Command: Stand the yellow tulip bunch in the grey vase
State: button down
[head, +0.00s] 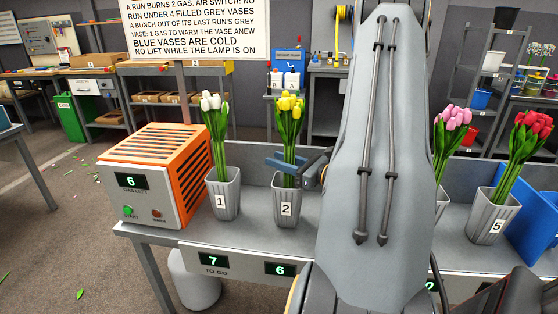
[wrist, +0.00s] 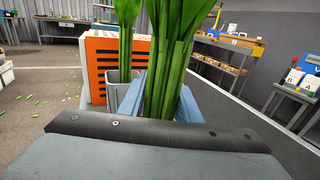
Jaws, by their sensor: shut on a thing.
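The yellow tulip bunch (head: 290,105) stands upright, its green stems reaching down into the mouth of the grey vase marked 2 (head: 287,208). My gripper (head: 289,165) has its blue fingers closed around the stems just above the rim. In the wrist view the stems (wrist: 170,70) rise between the blue fingers (wrist: 188,105). The stems' lower ends are hidden, so I cannot tell how deep they sit.
An orange heater box (head: 166,170) showing 6 stands at the left. Grey vase 1 (head: 222,195) holds white tulips (head: 214,102). My arm covers the middle. Pink tulips (head: 453,118) and red tulips (head: 531,125) in vase 5 (head: 493,215) stand right, near a blue panel (head: 535,225).

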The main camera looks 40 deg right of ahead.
jog(key=shift+f, duration=0.25)
jog(key=c, duration=0.6)
grip_release()
jog(key=b+v, duration=0.1)
jog(key=v, duration=0.6)
jog(key=shift+s+d, duration=0.15)
jog(key=shift+s, duration=0.25)
dwell(0.6)
